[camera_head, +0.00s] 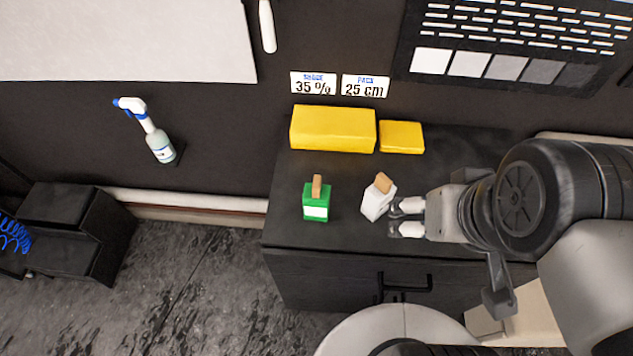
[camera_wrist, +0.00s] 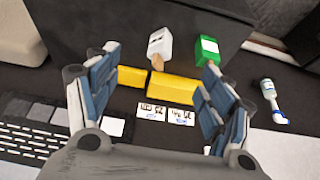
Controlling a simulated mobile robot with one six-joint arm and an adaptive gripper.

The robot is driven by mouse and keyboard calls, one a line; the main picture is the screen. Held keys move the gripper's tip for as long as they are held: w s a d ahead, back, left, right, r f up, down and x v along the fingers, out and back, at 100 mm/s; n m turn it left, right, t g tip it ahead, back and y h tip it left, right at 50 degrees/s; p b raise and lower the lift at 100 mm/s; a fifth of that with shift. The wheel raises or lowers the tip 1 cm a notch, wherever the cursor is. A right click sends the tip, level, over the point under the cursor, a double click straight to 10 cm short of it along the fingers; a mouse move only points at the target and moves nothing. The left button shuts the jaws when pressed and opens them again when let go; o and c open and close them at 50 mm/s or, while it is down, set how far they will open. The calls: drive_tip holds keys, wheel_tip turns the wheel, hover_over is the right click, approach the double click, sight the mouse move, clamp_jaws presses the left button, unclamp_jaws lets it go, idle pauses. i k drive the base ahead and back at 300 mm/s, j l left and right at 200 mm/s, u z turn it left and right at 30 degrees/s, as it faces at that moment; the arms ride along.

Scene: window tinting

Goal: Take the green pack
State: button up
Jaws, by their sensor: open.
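The green pack (camera_head: 316,201) stands upright on the dark counter (camera_head: 345,231), with a white label on its front and a tan piece on top. A similar white pack (camera_head: 378,203) stands slightly tilted to its right. My gripper (camera_head: 396,218) is open and empty just right of the white pack, with the white pack between it and the green pack. I cannot tell whether the gripper touches the white pack. In the wrist view, the green pack (camera_wrist: 207,48) is near the right fingertip, and the white pack (camera_wrist: 160,43) is ahead of the open fingers (camera_wrist: 161,60).
A large yellow block (camera_head: 333,129) and a smaller one (camera_head: 402,137) lie at the counter's back. Two signs (camera_head: 339,85) are on the wall behind. A spray bottle (camera_head: 155,137) is on the left. The counter left of the green pack is clear.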

sight(315, 196)
drive_tip(key=k+j+z, duration=0.2)
drive_tip(key=j, duration=0.4)
drive_tip(key=k+j+z, duration=0.2)
drive_tip(key=k+j, duration=0.25)
drive_tip(key=j, duration=0.15)
drive_tip(key=k+j+z, duration=0.2)
drive_tip(key=k+j, duration=0.15)
drive_tip(key=j, duration=0.15)
